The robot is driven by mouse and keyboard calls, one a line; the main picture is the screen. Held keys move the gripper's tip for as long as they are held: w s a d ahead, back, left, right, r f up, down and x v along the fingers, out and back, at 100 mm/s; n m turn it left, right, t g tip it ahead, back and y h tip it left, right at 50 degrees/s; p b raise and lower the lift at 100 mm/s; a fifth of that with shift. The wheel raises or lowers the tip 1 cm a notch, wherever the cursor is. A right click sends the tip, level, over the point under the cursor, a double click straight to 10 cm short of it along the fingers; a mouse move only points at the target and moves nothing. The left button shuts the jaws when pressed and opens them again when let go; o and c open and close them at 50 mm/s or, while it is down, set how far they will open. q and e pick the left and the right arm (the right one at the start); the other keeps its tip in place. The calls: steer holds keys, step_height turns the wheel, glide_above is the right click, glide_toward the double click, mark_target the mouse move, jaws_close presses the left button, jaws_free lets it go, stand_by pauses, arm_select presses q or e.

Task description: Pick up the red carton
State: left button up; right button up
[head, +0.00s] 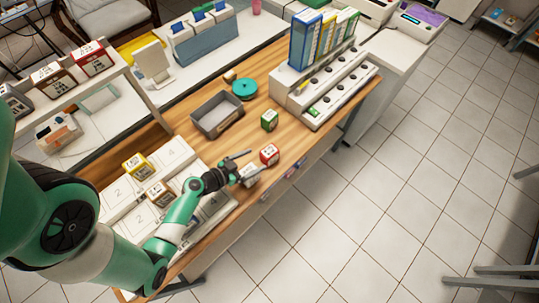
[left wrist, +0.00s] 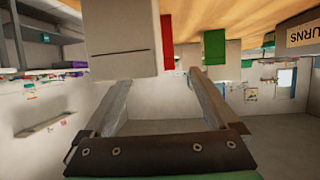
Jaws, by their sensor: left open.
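The red carton (head: 269,154), with a white label on top, sits on the wooden counter near its front edge. In the left wrist view a narrow strip of the red carton (left wrist: 166,42) shows behind a white carton (left wrist: 122,40). My left gripper (head: 246,163) is open and empty, just left of the red carton and apart from it. Its two fingers (left wrist: 157,88) are spread in the left wrist view. The white carton (head: 249,176) is close to the gripper, partly covered by it. My right gripper is not in view.
A green carton (head: 269,121) stands behind the red one. A grey bin (head: 216,126), marked "RETURNS" in the wrist view (left wrist: 302,34), and a teal round item (head: 244,89) are farther back. Yellow (head: 136,165) and brown (head: 159,194) cartons stand on numbered white pads at left.

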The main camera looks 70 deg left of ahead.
mark_target(263, 157)
arm_select(q)
steer(key=x, duration=0.6)
steer(key=shift+w+d, duration=0.1)
steer(key=shift+w, duration=0.05)
jaws_close()
stand_by(0.4)
